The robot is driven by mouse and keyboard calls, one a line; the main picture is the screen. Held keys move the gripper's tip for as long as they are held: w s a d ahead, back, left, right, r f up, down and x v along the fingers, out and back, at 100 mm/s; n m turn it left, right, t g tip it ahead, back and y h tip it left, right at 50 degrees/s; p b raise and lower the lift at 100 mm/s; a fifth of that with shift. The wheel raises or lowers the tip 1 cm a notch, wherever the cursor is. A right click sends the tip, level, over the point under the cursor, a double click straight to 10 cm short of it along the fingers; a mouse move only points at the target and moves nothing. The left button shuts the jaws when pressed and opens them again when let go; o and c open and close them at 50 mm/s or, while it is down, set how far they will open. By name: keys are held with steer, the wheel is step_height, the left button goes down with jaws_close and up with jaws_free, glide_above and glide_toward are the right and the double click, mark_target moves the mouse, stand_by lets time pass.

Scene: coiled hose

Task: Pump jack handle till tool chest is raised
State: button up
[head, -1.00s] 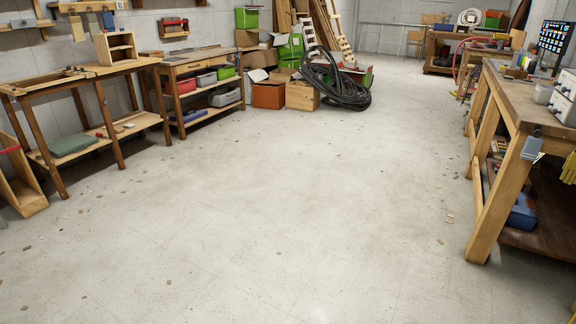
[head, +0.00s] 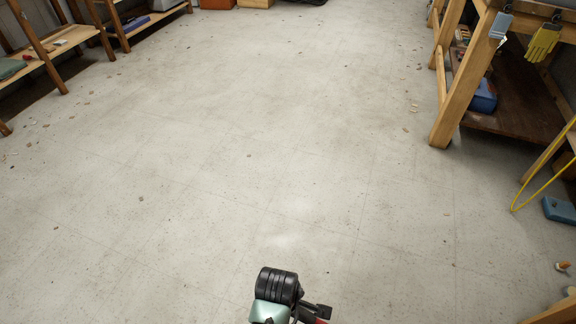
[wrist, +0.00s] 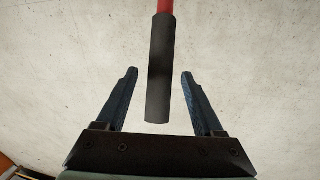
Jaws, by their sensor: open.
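The jack handle has a black grip (wrist: 160,75) and a red shaft (wrist: 165,6), seen in the wrist view. My gripper (wrist: 159,74) is open, with one dark blue finger on each side of the grip. Gaps show on both sides, so neither finger touches it. The grip's free end points toward the palm; its exact depth between the fingers is hard to tell. In the head view, my arm shows at the bottom edge, with a small red piece (head: 318,318) beside it, mostly cut off. The tool chest and the jack body are not in view.
A wooden workbench (head: 462,85) stands at the right, with a yellow glove (head: 543,42) hanging from it. A yellow cord (head: 530,185) and a blue box (head: 559,209) lie near the right edge. Shelving stands at the upper left. The middle floor (head: 230,150) is mostly clear, with small debris.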

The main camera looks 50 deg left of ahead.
steer(key=shift+w+a+f, duration=0.1)
steer(key=shift+w+f, duration=0.05)
steer(key=shift+f, duration=0.85)
jaws_close()
steer(key=shift+w+r, duration=0.1)
steer(key=shift+r, duration=0.05)
stand_by(0.6)
